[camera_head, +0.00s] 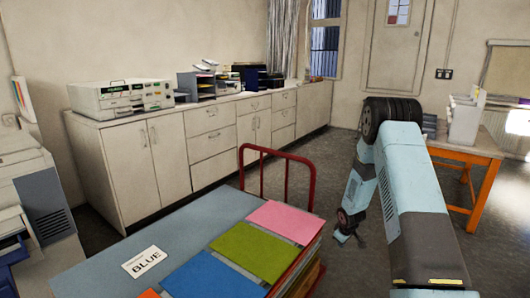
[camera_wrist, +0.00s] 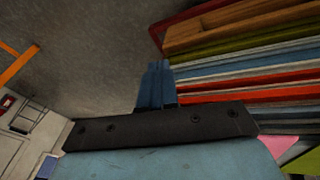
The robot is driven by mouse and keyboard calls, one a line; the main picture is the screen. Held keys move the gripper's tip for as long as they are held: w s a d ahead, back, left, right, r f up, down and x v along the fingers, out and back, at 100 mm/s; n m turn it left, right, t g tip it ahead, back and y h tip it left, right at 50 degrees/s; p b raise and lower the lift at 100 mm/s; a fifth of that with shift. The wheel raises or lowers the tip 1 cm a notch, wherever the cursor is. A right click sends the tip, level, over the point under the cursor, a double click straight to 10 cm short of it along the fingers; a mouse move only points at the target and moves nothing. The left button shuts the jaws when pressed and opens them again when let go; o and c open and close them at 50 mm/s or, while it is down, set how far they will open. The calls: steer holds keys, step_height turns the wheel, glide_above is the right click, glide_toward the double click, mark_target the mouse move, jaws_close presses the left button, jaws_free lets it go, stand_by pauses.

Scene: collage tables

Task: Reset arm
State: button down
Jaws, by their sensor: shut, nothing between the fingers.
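My arm reaches forward on the right of the head view and bends down at its far joint. My gripper (camera_head: 345,236) hangs low beside the right end of a cart, apart from it and above the floor. In the wrist view my gripper's fingers (camera_wrist: 156,84) are together, with nothing between them. The fingers point past a stack of coloured sheets and boards (camera_wrist: 250,75) on the cart.
The cart has a red handle (camera_head: 313,178) and carries pink (camera_head: 285,220), green (camera_head: 250,252) and blue sheets (camera_head: 208,278) and a "BLUE" label (camera_head: 146,261). White cabinets (camera_head: 165,165) line the back wall. An orange-legged table (camera_head: 480,203) stands right. Grey floor (camera_head: 335,195) lies between.

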steer(key=s+a+r+m, duration=0.1)
steer(key=s+r, duration=0.3)
steer(key=r, duration=0.8)
steer(key=s+a+r+m+t+h, duration=0.15)
steer(key=s+r, duration=0.35)
steer(key=r, duration=0.7)
steer(key=s+a+r+m+g+y, duration=0.15)
steer(key=s+r, duration=0.25)
steer(key=r, duration=0.8)
steer(key=s+a+r+m, duration=0.1)
steer(key=s+r, duration=0.3)
steer(key=s, duration=0.6)
steer(key=s+a+r+m+t, duration=0.1)
steer(key=s+r, duration=0.3)
steer(key=s, duration=0.7)
steer(key=s+a+r+m, duration=0.1)
steer(key=s+a+r, duration=0.2)
steer(key=s, duration=0.7)
steer(key=shift+s+r+m+t+y, duration=0.3)
steer(key=shift+s+r, duration=0.1)
steer(key=shift+r, duration=0.5)
